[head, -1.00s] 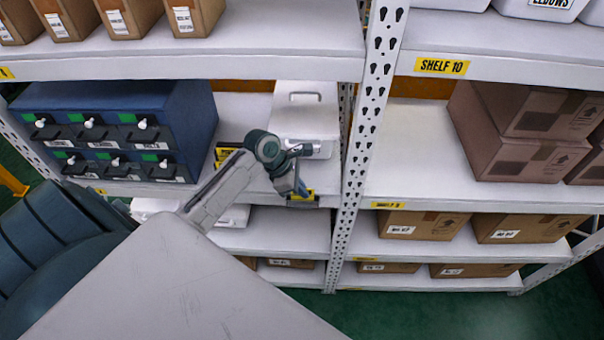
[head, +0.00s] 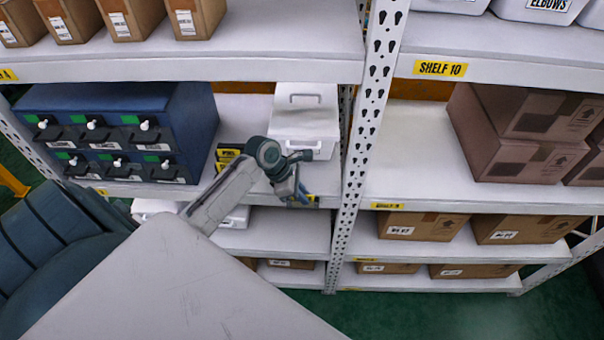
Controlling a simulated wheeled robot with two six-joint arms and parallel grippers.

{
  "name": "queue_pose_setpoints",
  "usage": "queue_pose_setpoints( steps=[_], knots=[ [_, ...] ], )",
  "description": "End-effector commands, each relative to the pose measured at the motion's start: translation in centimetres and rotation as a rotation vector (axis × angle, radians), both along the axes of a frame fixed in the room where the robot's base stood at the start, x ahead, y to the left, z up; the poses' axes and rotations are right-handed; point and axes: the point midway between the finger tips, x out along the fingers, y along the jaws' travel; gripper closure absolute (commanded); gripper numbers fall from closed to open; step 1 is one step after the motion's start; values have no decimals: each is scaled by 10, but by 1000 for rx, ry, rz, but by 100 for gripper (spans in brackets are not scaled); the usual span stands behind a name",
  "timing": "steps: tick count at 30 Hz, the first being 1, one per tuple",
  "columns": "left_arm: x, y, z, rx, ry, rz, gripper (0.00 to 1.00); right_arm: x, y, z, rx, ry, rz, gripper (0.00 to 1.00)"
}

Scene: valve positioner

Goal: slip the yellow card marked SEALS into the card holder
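My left gripper (head: 301,192) is at the front edge of the middle shelf, below the white lidded bin. Its fingers are small and partly hidden by its own wrist, so I cannot tell whether they are open or shut. A small yellow patch (head: 312,198) shows just right of the fingertips at the shelf edge. I cannot tell whether it is the SEALS card, and no marking on it is readable. The card holder is not clearly visible. Yellow cards in a dark stand (head: 227,155) are left of my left wrist; their markings are too small to read. My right gripper is not in view.
The white bin (head: 303,122) stands behind my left gripper. A blue drawer cabinet (head: 190,115) is to the left. A perforated upright (head: 361,150) stands to the right. The shelf above (head: 240,65) overhangs. The right bay has bare shelf (head: 415,150) and brown boxes (head: 520,155).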

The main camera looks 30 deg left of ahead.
Motion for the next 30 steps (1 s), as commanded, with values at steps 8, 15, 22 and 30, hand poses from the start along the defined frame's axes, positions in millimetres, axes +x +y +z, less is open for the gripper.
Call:
queue_pose_setpoints(
  steps=[8,15,22,30],
  knots=[
    [4,5,9,9,-19,3,73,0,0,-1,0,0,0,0],
    [-7,20,38,14,-17,1,73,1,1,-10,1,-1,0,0],
    [-21,34,71,10,-8,-1,73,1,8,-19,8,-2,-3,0],
    [-28,43,92,4,-5,0,73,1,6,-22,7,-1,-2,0]
  ],
)
